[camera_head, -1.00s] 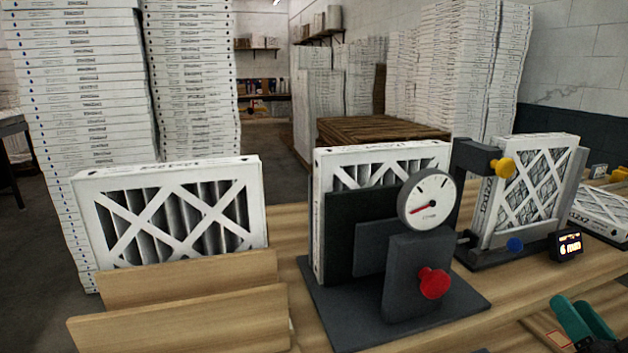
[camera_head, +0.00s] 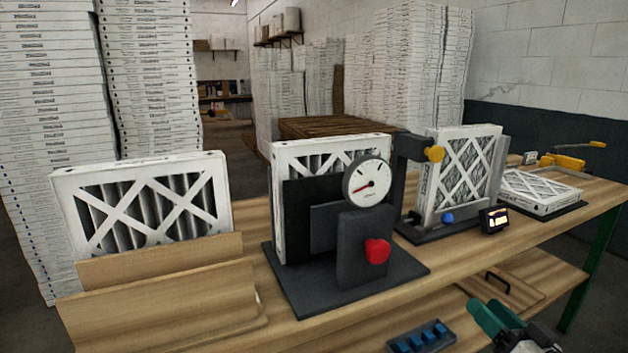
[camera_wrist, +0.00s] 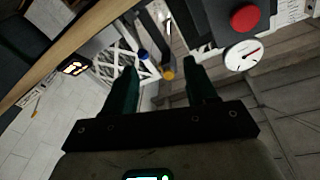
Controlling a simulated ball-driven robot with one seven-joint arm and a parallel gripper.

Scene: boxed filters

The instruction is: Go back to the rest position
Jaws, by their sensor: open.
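My gripper (camera_head: 497,318) is at the lower right of the head view, in front of the bench edge, with its green fingers spread. In the wrist view my gripper (camera_wrist: 160,85) is open with nothing between its fingers. A framed filter (camera_head: 145,208) stands in a wooden holder at the left of the bench. A second filter (camera_head: 375,148) stands in the black gauge fixture (camera_head: 350,235). A third filter (camera_head: 462,170) stands upright in a clamp stand, and a fourth lies flat (camera_head: 540,190) at the right. My gripper touches none of them.
The wooden bench (camera_head: 590,205) runs across the view, with a lower shelf (camera_head: 555,272). A small display (camera_head: 494,220) stands near the clamp stand. A blue tray (camera_head: 420,337) is near my gripper. Tall filter stacks (camera_head: 150,75) stand behind. Open air lies before the bench's right front.

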